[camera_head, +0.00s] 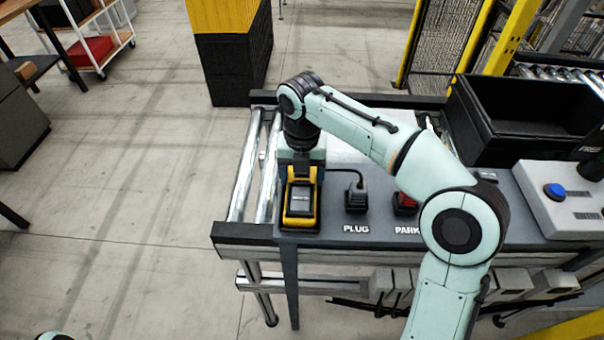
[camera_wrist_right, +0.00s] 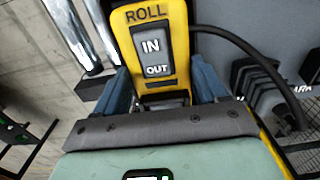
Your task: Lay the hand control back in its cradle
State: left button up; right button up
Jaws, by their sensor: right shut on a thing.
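The hand control (camera_wrist_right: 152,54) is yellow with a grey pad marked IN and OUT and the word ROLL above it. In the wrist view it sits between the blue fingers of my right gripper (camera_wrist_right: 165,88), which are shut on it. In the head view my right gripper (camera_head: 302,168) points down at the table's left end, over a yellow-and-black unit (camera_head: 299,212). I cannot tell there where control and cradle divide, nor whether the control touches the cradle. A dark cable (camera_wrist_right: 243,42) runs off to the right. My left gripper is out of view.
A black plug block (camera_head: 356,198) stands right of the unit, behind the PLUG label. A red part (camera_head: 404,202) is by the PARK label, partly behind my arm. A black bin (camera_head: 510,135) and a blue-button box (camera_head: 556,192) stand farther right. Rollers (camera_head: 268,165) line the left.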

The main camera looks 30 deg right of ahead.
aim_at(302, 178)
jog(key=shift+f, duration=0.15)
jog(key=o, duration=1.4)
pick_arm(q)
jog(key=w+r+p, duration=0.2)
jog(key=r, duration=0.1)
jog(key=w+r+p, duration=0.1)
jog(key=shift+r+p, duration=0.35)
jog(key=shift+p, duration=0.05)
pick_arm(e)
notch_tip(302, 178, up, 12)
jog(key=shift+r, duration=0.15)
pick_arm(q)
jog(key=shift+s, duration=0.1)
